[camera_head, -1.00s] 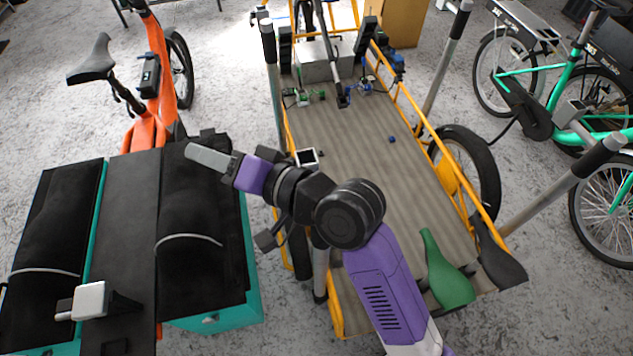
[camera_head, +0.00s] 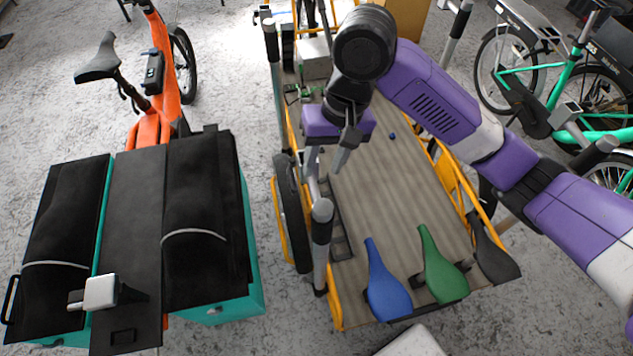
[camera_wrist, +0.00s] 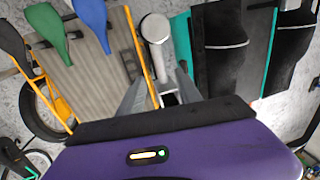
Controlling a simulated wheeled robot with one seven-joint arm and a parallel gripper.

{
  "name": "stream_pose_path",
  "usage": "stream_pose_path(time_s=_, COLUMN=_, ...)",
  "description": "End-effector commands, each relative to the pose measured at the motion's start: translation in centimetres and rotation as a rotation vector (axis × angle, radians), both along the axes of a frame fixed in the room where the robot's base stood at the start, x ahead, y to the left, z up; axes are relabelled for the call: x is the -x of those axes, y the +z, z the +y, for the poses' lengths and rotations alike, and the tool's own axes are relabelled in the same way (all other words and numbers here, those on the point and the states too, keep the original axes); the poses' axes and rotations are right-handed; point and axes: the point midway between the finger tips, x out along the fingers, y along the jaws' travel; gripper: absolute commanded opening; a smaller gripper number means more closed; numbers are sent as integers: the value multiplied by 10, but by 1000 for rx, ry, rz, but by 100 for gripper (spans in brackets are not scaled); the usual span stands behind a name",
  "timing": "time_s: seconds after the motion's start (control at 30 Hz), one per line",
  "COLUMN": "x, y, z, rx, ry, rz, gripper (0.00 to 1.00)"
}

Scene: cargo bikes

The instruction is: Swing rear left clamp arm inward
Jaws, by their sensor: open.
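A grey post with a dark sleeve and a pale round cap (camera_head: 322,225) stands upright at the near left edge of the yellow-framed cargo bed (camera_head: 375,215). It looks like the rear left clamp arm, though no label shows. The wrist view shows its cap (camera_wrist: 155,28) just beyond my fingers. My gripper (camera_head: 326,158) is open and points down, over the left side of the bed in the head view. In the wrist view, my gripper (camera_wrist: 160,92) has its fingers apart with the post's shaft appearing between or behind them. I cannot tell whether they touch it.
A second post (camera_head: 271,45) stands at the far left, another (camera_head: 458,30) at the far right. Blue (camera_head: 385,290) and green (camera_head: 440,275) saddle-shaped pieces lie at the bed's near end. An orange bike with black-topped teal boxes (camera_head: 250,245) stands left. Mid-bed is mostly clear.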

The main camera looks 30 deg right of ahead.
Motion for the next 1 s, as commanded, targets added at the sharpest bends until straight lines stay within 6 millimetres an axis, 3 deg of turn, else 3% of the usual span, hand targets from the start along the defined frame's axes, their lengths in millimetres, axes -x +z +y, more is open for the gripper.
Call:
stream_pose_path(time_s=0.53, x=-4, y=-68, z=12, rx=2, ry=-1, rz=4, gripper=41)
stream_pose_path(time_s=0.93, x=-4, y=-75, z=14, rx=2, ry=0, rz=2, gripper=41)
stream_pose_path(time_s=1.0, x=-4, y=-75, z=14, rx=2, ry=0, rz=2, gripper=28)
